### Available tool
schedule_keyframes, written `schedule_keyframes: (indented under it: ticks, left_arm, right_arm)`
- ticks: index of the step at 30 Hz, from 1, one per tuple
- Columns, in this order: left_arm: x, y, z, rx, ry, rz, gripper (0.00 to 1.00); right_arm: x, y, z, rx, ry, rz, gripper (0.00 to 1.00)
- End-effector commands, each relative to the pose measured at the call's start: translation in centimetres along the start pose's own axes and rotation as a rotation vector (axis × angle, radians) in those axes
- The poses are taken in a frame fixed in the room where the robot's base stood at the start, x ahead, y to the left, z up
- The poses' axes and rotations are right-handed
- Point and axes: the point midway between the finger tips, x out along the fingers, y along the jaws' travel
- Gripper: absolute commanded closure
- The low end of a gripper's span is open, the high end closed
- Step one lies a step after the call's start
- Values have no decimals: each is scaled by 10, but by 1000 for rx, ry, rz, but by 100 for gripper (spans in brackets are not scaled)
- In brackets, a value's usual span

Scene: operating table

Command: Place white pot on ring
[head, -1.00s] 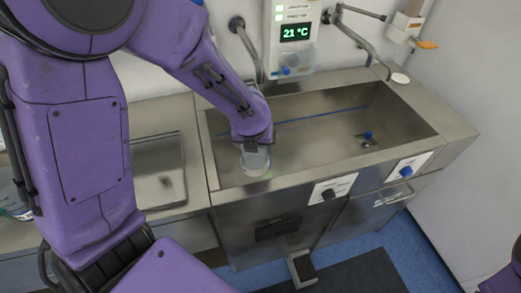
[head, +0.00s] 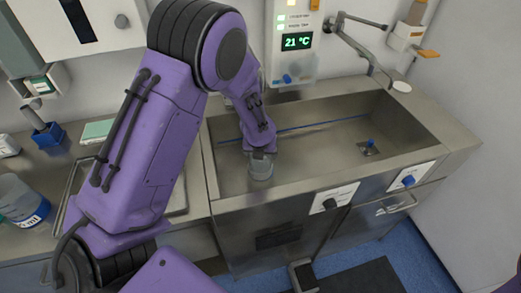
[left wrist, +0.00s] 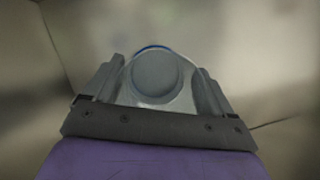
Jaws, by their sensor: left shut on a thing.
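My left gripper (head: 259,151) is shut on a pale, whitish-grey pot (head: 260,168) and holds it over the left part of the steel sink (head: 320,150). In the left wrist view the pot (left wrist: 153,78) sits between the two fingers of the left gripper (left wrist: 157,88), with a thin blue edge along its far side. I cannot tell whether the pot touches the sink floor. I cannot make out a ring in either view. My right gripper is not in view.
A steel tray (head: 70,188) lies partly behind my left arm. The sink has a blue-topped drain piece (head: 370,144). A wall unit (head: 297,42) reads 21 °C. The sink's middle is clear.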

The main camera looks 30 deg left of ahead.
Motion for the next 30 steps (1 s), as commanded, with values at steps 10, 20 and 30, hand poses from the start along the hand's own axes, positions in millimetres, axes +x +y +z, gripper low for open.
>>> schedule_keyframes:
  ticks: [10, 20, 30]
  left_arm:
    - [4, 0, -1, -2, -3, -1, 47]
    - [2, 0, 0, -2, -3, -2, 0]
    - [-58, 0, 2, -4, -5, -4, 0]
  right_arm:
    - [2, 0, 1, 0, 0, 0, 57]
    - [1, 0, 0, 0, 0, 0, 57]
    - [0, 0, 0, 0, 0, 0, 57]
